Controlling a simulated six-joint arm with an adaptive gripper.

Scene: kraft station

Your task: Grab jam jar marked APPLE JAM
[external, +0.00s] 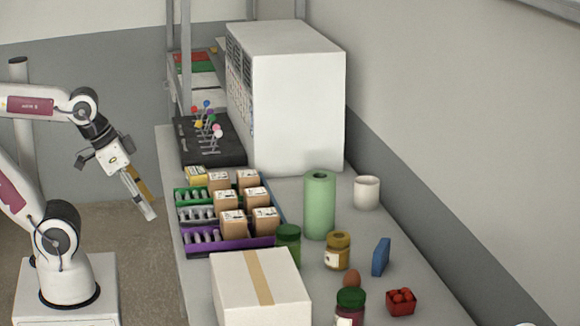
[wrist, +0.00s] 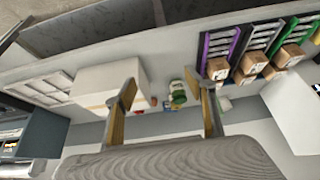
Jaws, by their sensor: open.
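Three jars stand on the table in the external view: a green jar (external: 288,245), a yellow-brown jar (external: 338,254) with a pale label, and a dark red jar (external: 350,309) with a green lid. Their labels are too small to read, so I cannot tell which is marked APPLE JAM. My gripper (external: 151,207) hangs in the air left of the table, well away from the jars. In the wrist view my gripper (wrist: 163,84) has its fingers apart with nothing held. A small green-lidded jar (wrist: 179,97) shows far off between them.
A white taped box (external: 235,285) stands at the front, left of the jars. Purple, grey and green racks with small cartons (external: 233,222) are behind it. A green roll (external: 319,205), white cup (external: 367,192), blue block (external: 381,257), egg (external: 351,278) and red fruit punnet (external: 401,302) stand nearby.

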